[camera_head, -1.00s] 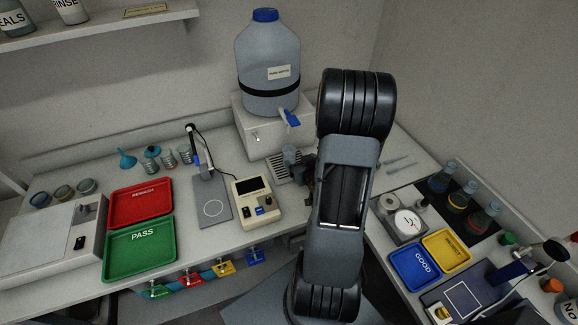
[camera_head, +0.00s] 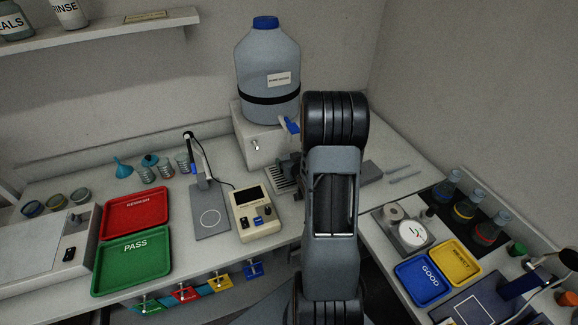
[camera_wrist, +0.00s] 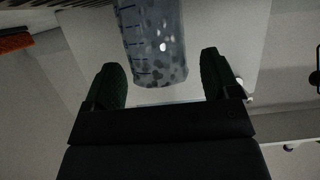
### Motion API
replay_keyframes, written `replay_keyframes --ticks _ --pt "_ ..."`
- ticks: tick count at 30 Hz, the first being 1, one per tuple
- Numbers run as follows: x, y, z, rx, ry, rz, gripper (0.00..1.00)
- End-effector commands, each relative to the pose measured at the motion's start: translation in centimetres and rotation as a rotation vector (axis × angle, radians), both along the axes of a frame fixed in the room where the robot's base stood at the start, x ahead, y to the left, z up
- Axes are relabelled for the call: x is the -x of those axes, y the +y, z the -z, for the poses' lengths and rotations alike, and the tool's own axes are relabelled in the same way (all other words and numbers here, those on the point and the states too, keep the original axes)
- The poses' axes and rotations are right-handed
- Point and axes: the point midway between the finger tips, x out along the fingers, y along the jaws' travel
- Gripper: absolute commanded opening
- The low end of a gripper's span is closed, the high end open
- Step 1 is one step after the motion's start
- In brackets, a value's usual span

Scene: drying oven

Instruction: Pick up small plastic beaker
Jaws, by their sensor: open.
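In the wrist view, a clear, slightly cloudy beaker (camera_wrist: 153,42) with dark graduation marks stands out between the two fingers of my gripper (camera_wrist: 162,72). The fingers are apart, with visible gaps between them and the beaker's sides. The beaker's far end is cut off by the top of the picture. In the head view, my arm hides most of the gripper, and I cannot make out this beaker there. A dark part of the gripper shows by the grille in front of the water jug's stand.
The water jug (camera_head: 268,75) with a blue tap stands on a white block (camera_head: 262,141) behind the gripper. A white meter (camera_head: 256,214) and a stand with a grey plate (camera_head: 211,222) are left of my arm. Red (camera_head: 135,212) and green (camera_head: 132,262) trays lie farther left.

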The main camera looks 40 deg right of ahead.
Motion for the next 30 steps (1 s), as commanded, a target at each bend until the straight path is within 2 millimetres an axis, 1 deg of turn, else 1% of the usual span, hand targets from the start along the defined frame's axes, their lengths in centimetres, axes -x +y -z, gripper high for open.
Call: replay_keyframes --ticks 1,5,13,30 --pt "-0.48 -0.09 0.18 -0.001 0.001 -0.001 0.82" --pt "-1.18 -0.27 0.51 0.000 0.000 0.000 0.82" --pt "-1.28 -0.33 0.61 0.000 0.000 0.001 0.81" --pt "-1.25 -0.32 0.59 0.000 0.000 0.001 0.27"
